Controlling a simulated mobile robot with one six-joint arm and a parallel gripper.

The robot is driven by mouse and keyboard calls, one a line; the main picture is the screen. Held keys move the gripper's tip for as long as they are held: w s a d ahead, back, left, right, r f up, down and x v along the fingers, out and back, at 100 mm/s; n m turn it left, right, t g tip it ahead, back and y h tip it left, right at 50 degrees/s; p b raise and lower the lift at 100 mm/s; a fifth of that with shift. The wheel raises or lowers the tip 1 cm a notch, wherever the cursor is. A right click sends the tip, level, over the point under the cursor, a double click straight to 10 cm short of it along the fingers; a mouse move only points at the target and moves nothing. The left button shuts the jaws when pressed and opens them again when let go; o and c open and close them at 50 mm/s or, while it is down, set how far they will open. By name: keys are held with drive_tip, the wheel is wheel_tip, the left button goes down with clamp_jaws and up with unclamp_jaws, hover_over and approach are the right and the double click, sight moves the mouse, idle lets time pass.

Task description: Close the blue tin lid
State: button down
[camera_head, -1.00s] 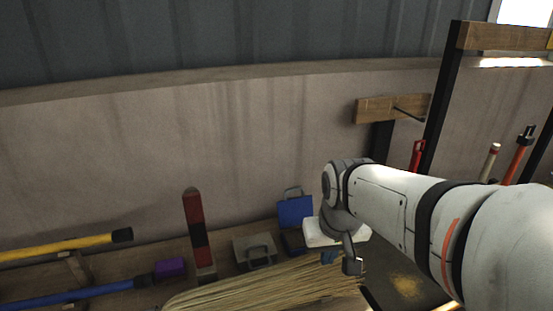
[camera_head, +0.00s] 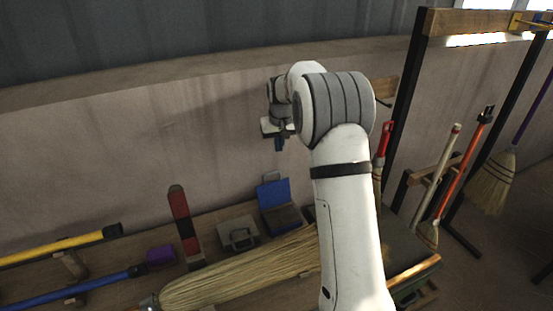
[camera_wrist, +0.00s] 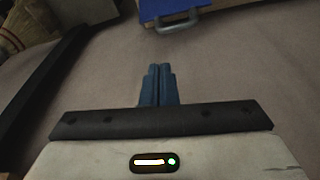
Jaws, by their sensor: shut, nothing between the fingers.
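The blue tin (camera_head: 283,218) stands on the wooden bench in the head view. Its blue lid (camera_head: 272,193) is open, raised at the back with a handle on its top edge. The lid (camera_wrist: 172,8) and its grey handle (camera_wrist: 178,24) show at the top edge of the wrist view. My gripper (camera_head: 279,145) is above the tin, in front of the wall, and apart from the lid. In the wrist view its blue fingertips (camera_wrist: 157,70) are together and empty.
A red and black post (camera_head: 184,222) and a purple block (camera_head: 160,255) are further left. Broom bristles (camera_head: 245,278) lie in front. Several brooms (camera_head: 495,180) stand or hang at right.

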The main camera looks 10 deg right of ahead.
drive_tip(key=p+x, duration=0.2)
drive_tip(key=x, duration=0.8)
drive_tip(key=shift+w, duration=0.1)
drive_tip(key=shift+f, duration=0.1)
